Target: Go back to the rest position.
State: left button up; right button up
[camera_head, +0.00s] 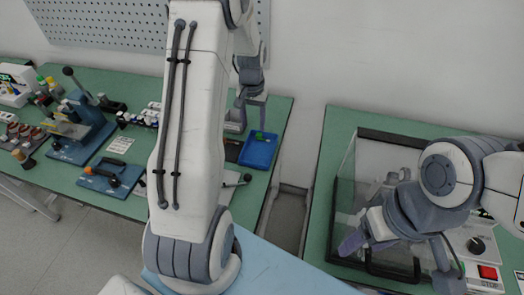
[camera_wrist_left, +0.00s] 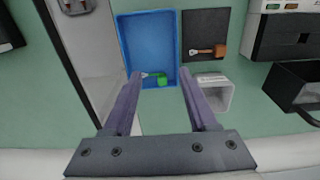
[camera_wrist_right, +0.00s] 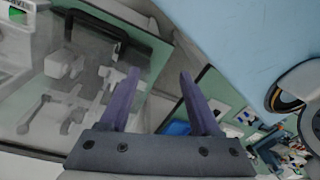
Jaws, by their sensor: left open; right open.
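My left gripper (camera_head: 251,108) is open over the left green table, above the near end of a blue tray (camera_head: 261,152). In the left wrist view its purple fingers (camera_wrist_left: 160,76) stand apart, with a small green-handled item (camera_wrist_left: 160,80) seen between them in the tray (camera_wrist_left: 150,32). Nothing is held. My right gripper (camera_head: 398,250) is open in front of a clear-walled case (camera_head: 345,165) on the right table. In the right wrist view its fingers (camera_wrist_right: 160,76) are apart and empty, with the case (camera_wrist_right: 60,18) beyond them.
An orange-handled item (camera_wrist_left: 207,51) lies on a black mat (camera_wrist_left: 205,20) beside the tray. A blue press-like fixture (camera_head: 85,130) stands further left. A control box with a red stop button (camera_head: 487,272) is at the right. A gap separates the tables.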

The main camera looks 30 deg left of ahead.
pick_arm(q)
notch_tip(320, 180, up, 4)
jog(key=shift+f, duration=0.2)
dwell(0.3)
jog(key=s+d+r+m, duration=0.2)
jog(key=s+d, duration=0.1)
jog(key=d, duration=0.4)
jog(key=s+d+r+m, duration=0.1)
jog(key=s+d+r, duration=0.1)
jog(key=d, duration=0.4)
jog(key=s+d+r+m, duration=0.2)
jog(key=s+d+r, duration=0.1)
jog(key=d, duration=0.4)
jog(key=s+d+m, duration=0.2)
jog(key=s+d, duration=0.2)
jog(key=s, duration=0.5)
jog(key=s+d+m+h, duration=0.1)
jog(key=s+d+m, duration=0.2)
jog(key=s, duration=0.6)
jog(key=shift+s+d+r, duration=0.25)
jog(key=shift+d+r, duration=0.2)
jog(key=shift+d, duration=0.15)
jog(key=shift+c, duration=0.3)
